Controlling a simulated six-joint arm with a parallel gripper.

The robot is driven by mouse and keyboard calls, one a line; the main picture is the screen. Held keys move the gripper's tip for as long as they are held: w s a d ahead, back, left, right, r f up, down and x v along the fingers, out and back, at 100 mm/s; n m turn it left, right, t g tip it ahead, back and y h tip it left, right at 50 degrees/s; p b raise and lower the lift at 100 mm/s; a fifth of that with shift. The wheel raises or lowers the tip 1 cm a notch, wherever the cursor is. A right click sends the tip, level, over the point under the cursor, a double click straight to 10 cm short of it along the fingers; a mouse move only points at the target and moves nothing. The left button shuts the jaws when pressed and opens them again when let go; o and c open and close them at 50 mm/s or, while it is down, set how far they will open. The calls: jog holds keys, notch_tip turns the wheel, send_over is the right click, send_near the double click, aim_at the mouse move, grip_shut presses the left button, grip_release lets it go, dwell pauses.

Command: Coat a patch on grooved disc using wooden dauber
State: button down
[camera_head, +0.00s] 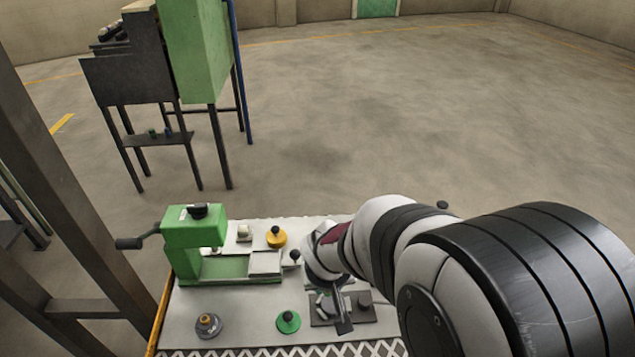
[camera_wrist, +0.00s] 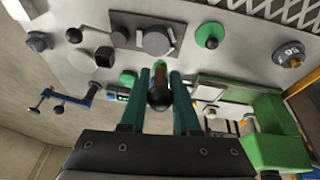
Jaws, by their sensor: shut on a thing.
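My gripper (camera_wrist: 160,92) has teal fingers, shut on a slim brown wooden piece with a black ball end, which looks like the wooden dauber (camera_wrist: 159,76). Its far end is hard to make out. A grey disc (camera_wrist: 157,41) sits on a dark plate (camera_wrist: 122,24) beyond the fingertips in the wrist view and may be the grooved disc; grooves are too small to tell. The dauber appears apart from it. In the head view the plate (camera_head: 318,321) is partly covered by my arm, and the grip on the dauber cannot be made out.
A green machine with a crank (camera_head: 190,235) stands at the bench's left. A yellow knobbed disc (camera_head: 276,238), a green knobbed disc (camera_head: 288,321) and a grey knobbed disc (camera_head: 208,325) stand on the pale bench (camera_head: 245,318). A green furnace-like stand (camera_head: 198,50) is beyond on open floor.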

aim_at(329, 295)
jog(key=shift+f, duration=2.65)
jog(key=shift+w+d+r, duration=0.15)
jog(key=shift+w+r, duration=0.1)
jog(key=shift+w, duration=0.1)
jog(key=shift+w+d, duration=1)
jog(key=s+a, duration=0.2)
jog(key=a, duration=0.1)
jog(key=shift+s, duration=0.4)
jog(key=shift+d+r, duration=0.1)
jog(key=shift+r, duration=0.25)
jog(key=shift+d+r, duration=0.15)
jog(key=shift+r, duration=1.35)
jog(key=shift+d+r, duration=0.1)
jog(key=shift+r, duration=1.35)
jog(key=shift+f, duration=0.2)
